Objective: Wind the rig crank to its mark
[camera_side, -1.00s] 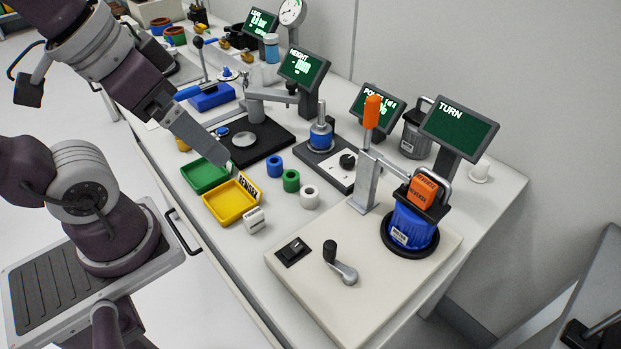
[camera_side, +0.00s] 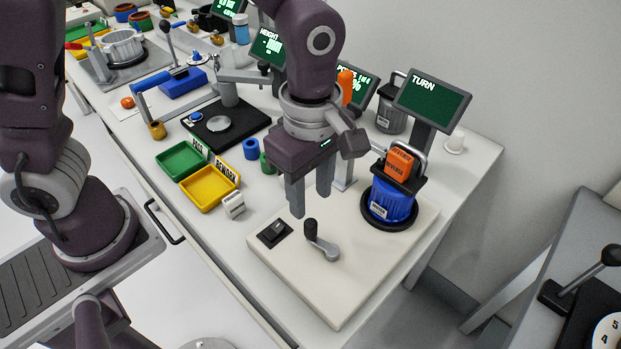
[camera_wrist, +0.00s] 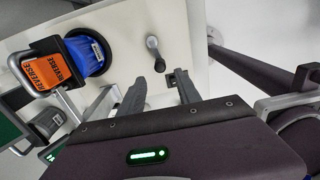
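The rig crank (camera_side: 321,240) is a grey arm with a black upright knob on the cream base plate (camera_side: 340,295). In the wrist view the crank (camera_wrist: 154,52) lies just beyond my fingertips. My gripper (camera_side: 310,202) points down, behind and a little left of the crank knob in the side view, and does not touch it. In the wrist view its two fingers (camera_wrist: 169,74) are apart with nothing between them. A blue stator housing (camera_side: 389,203) with an orange REVERSE tag (camera_side: 398,165) sits on the plate's right. No crank mark can be made out.
A black switch (camera_side: 275,233) is left of the crank on the plate. A TURN screen (camera_side: 433,100) stands behind the housing. Green (camera_side: 181,160) and yellow (camera_side: 209,188) trays lie to the left, with a small white block (camera_side: 233,205). The plate's front is clear.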

